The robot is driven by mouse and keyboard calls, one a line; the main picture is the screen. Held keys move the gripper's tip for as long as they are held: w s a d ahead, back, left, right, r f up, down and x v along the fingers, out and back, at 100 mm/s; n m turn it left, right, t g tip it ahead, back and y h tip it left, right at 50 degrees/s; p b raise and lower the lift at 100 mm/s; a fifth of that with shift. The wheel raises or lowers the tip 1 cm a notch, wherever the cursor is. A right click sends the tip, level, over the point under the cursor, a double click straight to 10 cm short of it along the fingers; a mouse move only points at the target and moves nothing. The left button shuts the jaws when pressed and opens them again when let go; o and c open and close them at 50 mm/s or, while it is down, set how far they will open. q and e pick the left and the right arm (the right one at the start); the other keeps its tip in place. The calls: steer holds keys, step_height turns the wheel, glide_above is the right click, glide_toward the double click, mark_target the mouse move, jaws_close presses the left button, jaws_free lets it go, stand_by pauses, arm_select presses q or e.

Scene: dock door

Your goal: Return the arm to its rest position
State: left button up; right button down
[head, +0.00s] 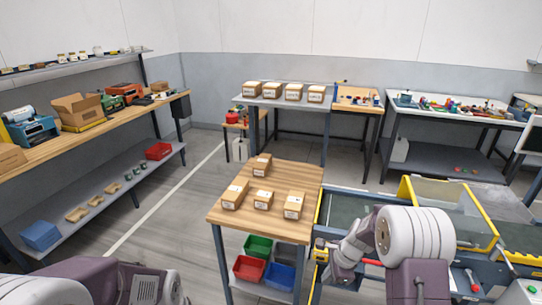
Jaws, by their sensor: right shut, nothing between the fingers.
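My right arm reaches in from the lower right, its white rounded link large in front of the conveyor. My right gripper (322,251) is small at the end of this arm, beside the right edge of the wooden table (222,213). It is shut and empty, apart from the boxes. My left arm shows only as links at the bottom left corner; its gripper is out of the picture.
Several cardboard boxes (235,193) stand on the wooden table, with red (249,268), green and blue bins below. A yellow-edged conveyor (345,207) lies to its right. A long workbench (100,128) runs along the left. Floor between bench and table is clear.

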steer(key=s+a+r+n, duration=0.3)
steer(key=s+r+n, duration=0.25)
steer(key=r, duration=0.35)
steer(key=s+d+n+g+h+p, duration=0.1)
steer(key=s+n+h, duration=0.1)
steer(key=s+n, duration=1.1)
steer(key=shift+s+d+f, duration=0.15)
steer(key=shift+s+f, duration=0.3)
steer(key=shift+s, duration=0.05)
